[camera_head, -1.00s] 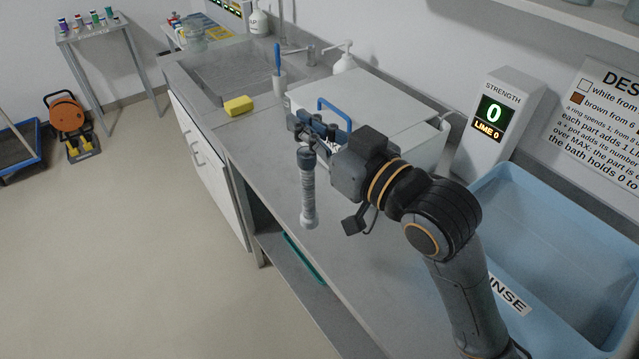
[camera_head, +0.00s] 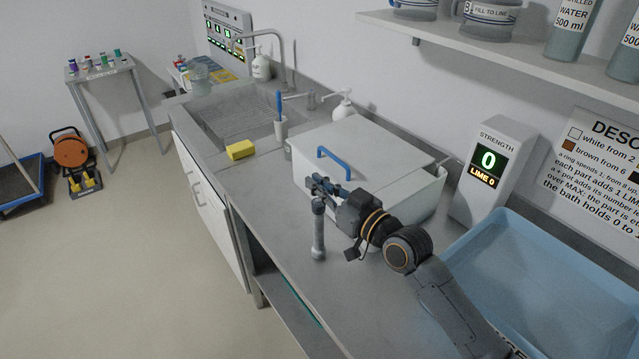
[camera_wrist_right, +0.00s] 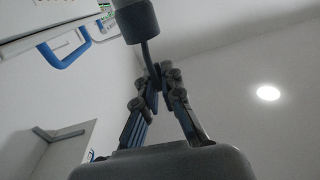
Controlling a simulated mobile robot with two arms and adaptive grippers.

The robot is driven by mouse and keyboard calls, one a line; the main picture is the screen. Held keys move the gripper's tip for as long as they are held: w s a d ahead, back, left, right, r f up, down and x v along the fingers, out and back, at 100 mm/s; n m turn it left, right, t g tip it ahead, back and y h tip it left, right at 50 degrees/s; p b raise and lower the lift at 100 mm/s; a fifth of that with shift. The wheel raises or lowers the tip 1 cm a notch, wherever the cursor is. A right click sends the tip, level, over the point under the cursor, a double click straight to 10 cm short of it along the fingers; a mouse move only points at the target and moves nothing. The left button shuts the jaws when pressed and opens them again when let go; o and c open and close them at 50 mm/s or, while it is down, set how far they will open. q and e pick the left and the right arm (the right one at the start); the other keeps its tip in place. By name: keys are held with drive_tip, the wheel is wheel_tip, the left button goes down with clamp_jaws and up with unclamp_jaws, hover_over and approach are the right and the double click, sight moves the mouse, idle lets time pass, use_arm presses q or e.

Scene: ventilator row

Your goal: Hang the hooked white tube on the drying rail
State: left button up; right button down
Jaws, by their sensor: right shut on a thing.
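My right gripper (camera_head: 326,188) is shut on the hook at the top of the white tube (camera_head: 318,232). The tube looks grey-white with dark end fittings and hangs nearly upright below the fingers, over the front part of the worktop. In the right wrist view the thin dark hook runs from the tube's grey end (camera_wrist_right: 136,20) to between the closed fingers (camera_wrist_right: 158,80). Most of the tube is outside that view. My left gripper is in neither view. I cannot make out a drying rail in these frames.
A white lidded box (camera_head: 375,150) with a blue handle (camera_head: 333,160) stands just behind my gripper. A blue rinse basin (camera_head: 540,285) is at right, beside the strength display (camera_head: 488,165). A yellow sponge (camera_head: 240,150) lies by the sink (camera_head: 240,115). A shelf (camera_head: 480,50) hangs above.

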drive_tip(key=shift+s+f, duration=0.1)
drive_tip(key=shift+f, duration=0.15)
drive_tip(key=shift+f, duration=0.2)
drive_tip(key=c, duration=1.5)
unclamp_jaws()
